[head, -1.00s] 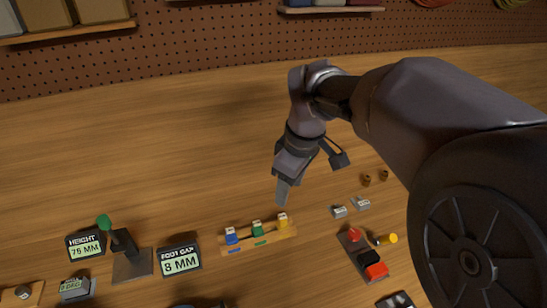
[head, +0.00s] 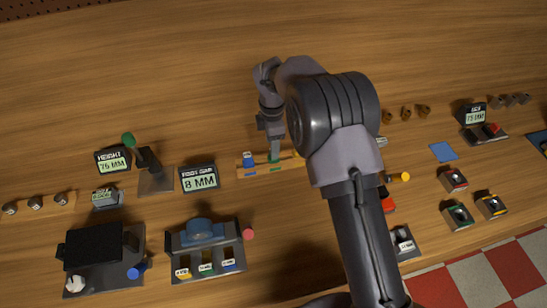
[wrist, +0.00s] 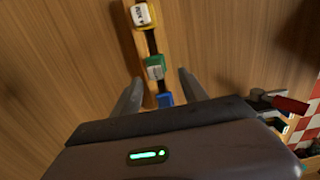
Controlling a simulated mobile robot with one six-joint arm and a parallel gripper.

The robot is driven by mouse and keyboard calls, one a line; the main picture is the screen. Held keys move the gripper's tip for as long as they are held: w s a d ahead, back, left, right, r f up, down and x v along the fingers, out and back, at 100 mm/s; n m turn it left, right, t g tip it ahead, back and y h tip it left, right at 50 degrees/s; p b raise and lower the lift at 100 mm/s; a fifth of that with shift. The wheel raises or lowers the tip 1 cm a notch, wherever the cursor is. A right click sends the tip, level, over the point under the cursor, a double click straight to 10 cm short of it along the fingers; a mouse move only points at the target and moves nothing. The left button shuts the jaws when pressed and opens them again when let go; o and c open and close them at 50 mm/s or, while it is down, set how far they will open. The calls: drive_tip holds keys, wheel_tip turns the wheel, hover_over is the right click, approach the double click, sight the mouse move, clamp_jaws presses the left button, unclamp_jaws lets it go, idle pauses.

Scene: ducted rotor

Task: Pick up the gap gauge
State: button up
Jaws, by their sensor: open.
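Small colored gauge blocks stand in a row on a wooden rack (head: 260,172): a blue one (head: 248,160), a green one mostly behind my fingers in the head view, and a yellow one (head: 298,154) partly hidden by my arm. My gripper (head: 274,154) is open over the rack at the green block. In the wrist view, the green block (wrist: 155,67) with a white top lies between my open fingertips (wrist: 160,76). The blue block (wrist: 165,100) is nearer my palm, and the yellow block (wrist: 142,15) is beyond. The label text is too small to read.
A sign (head: 199,178) reading foot gap 8 MM stands left of the rack. The bench behind the rack is clear.

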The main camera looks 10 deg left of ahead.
drive_tip(key=f, duration=0.1)
drive_tip(key=f+b, duration=0.1)
drive_tip(key=f, duration=0.1)
drive_tip(key=w+f, duration=0.1)
drive_tip(key=f, duration=0.1)
drive_tip(key=shift+s+d+r, duration=0.1)
drive_tip(key=shift+c, duration=1.1)
clamp_jaws()
